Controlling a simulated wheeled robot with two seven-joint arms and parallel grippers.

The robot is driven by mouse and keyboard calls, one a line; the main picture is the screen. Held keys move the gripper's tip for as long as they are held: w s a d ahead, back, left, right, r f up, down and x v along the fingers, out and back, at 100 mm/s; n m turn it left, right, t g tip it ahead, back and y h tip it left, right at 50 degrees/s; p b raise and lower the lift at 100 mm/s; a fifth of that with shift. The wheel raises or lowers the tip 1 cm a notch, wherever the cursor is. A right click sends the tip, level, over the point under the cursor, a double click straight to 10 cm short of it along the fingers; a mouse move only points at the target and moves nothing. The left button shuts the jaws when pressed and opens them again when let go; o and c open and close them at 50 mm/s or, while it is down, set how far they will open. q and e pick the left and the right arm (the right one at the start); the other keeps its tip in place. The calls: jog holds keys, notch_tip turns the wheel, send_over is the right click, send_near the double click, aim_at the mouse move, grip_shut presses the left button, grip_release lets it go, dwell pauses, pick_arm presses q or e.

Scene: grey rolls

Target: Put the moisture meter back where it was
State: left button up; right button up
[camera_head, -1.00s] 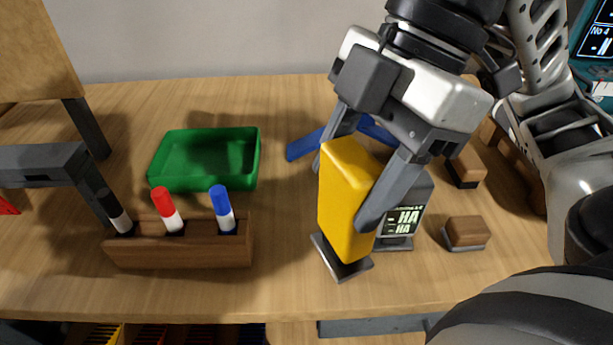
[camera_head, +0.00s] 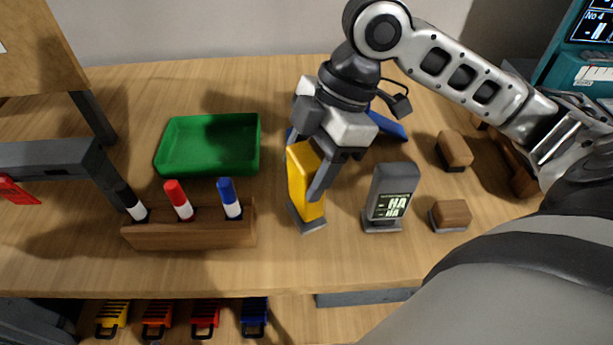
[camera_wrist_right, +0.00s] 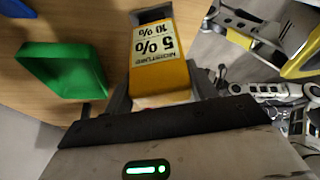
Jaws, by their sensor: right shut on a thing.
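The yellow moisture meter (camera_head: 303,185) is upright, with a grey foot at its lower end. My right gripper (camera_head: 321,172) is shut on it from above, with its fingers on either side of the body. In the right wrist view the meter (camera_wrist_right: 160,65) shows a white label reading 5 % and 10 %, with its dark end pointing away. Its foot is at or just above the tabletop; I cannot tell whether it touches. My left gripper is not in view.
A grey device with a display (camera_head: 391,195) stands to the right, near wooden blocks (camera_head: 452,214). A green tray (camera_head: 208,147) and a wooden marker holder (camera_head: 190,234) are to the left. A blue object (camera_head: 388,122) lies behind the gripper. Bare tabletop (camera_head: 300,265) lies in front.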

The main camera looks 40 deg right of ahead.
aim_at(295, 202)
jog(key=shift+w+f+b, duration=0.15)
jog(key=shift+f+b, duration=0.2)
jog(key=shift+f, duration=1.5)
jog(key=o, duration=0.9)
jog(key=p+v, duration=0.2)
jog(key=v, duration=1)
jog(key=shift+r, duration=0.25)
jog(key=shift+a, duration=0.1)
